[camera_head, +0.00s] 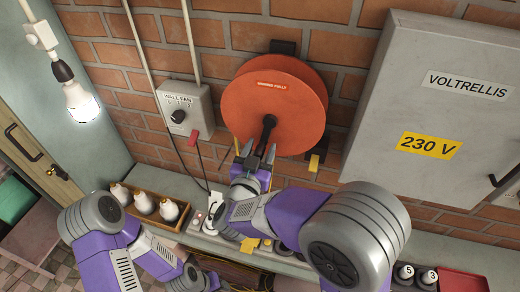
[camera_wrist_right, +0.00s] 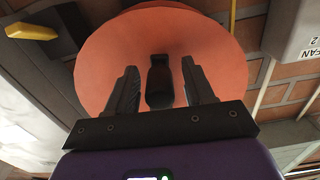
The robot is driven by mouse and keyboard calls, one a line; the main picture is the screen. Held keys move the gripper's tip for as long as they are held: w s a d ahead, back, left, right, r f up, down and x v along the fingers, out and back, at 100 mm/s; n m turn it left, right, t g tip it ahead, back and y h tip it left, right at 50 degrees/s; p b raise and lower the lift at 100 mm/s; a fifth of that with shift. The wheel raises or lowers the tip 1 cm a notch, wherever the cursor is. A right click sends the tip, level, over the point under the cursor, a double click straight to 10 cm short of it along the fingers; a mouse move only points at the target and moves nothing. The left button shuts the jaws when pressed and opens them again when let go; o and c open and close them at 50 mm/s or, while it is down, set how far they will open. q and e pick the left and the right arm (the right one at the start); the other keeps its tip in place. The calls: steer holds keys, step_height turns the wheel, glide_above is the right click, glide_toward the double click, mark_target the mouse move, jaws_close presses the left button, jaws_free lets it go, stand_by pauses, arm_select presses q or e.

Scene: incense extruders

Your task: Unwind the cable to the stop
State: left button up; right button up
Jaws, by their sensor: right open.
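The orange cable reel (camera_head: 300,105) is mounted on the brick wall and carries a small label (camera_head: 272,84) that seems to read "UNWIND FULLY". A black crank handle (camera_head: 268,127) sticks out from its face. My right gripper (camera_head: 256,150) is open just below the handle in the head view. In the right wrist view the handle (camera_wrist_right: 160,82) stands between the two open fingers (camera_wrist_right: 160,90), with gaps on both sides. The reel's orange disc (camera_wrist_right: 190,40) fills the background there. The wound cable is hidden behind the disc. My left arm shows at lower left, its gripper out of sight.
A grey electrical cabinet (camera_head: 430,100) stands right of the reel. A wall fan switch (camera_head: 186,108) is on the left, with a dark cord below it.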

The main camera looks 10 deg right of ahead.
jaws_close()
stand_by(0.3)
